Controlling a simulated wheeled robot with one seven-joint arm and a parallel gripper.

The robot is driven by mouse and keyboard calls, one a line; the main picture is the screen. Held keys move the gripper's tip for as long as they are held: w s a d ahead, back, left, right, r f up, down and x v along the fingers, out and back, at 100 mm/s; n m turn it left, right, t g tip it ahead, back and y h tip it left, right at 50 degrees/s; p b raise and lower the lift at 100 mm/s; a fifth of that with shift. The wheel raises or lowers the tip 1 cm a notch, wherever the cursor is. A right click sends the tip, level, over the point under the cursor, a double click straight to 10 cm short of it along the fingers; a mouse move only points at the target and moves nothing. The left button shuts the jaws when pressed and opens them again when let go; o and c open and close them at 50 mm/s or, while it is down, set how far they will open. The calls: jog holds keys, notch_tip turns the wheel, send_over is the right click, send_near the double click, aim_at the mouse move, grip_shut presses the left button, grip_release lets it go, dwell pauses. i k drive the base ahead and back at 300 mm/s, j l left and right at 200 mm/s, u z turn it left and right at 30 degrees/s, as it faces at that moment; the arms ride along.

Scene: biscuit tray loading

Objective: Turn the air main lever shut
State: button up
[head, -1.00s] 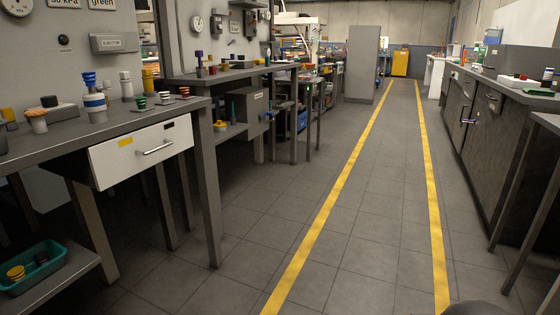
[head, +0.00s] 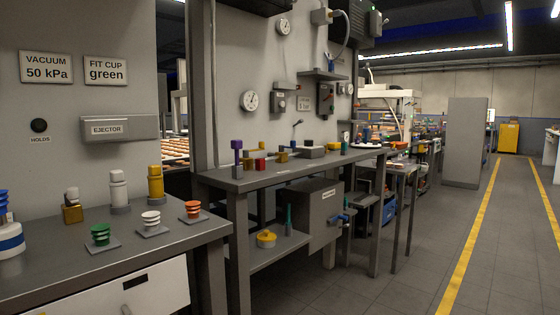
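No lever with a readable air main label shows in the head view. A small blue handle (head: 340,218) sticks out at the right side of a grey cabinet (head: 312,222) under the middle bench; whether it is the air main lever I cannot tell. A dark wall box (head: 325,98) above that bench has a small reddish part, too small to make out. A small wall plate (head: 305,103) next to it has unreadable text. My gripper is not in view.
The near bench (head: 190,244) at left holds several coloured cups and fittings, with an ejector box (head: 118,128) on the wall above. The middle bench (head: 225,180) carries small blocks and posts. A wide tiled floor (head: 425,255) with yellow lines (head: 467,250) lies open at right.

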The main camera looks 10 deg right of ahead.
aim_at(261, 145)
jog(key=i+l+u, duration=0.15)
jog(key=i, duration=0.25)
jog(key=i+l+u, duration=0.1)
jog(key=i, duration=0.25)
jog(key=i+l+u, duration=0.15)
jog(key=i, duration=0.25)
jog(key=i+l, duration=0.2)
jog(key=l, duration=0.15)
jog(key=l+z, duration=0.05)
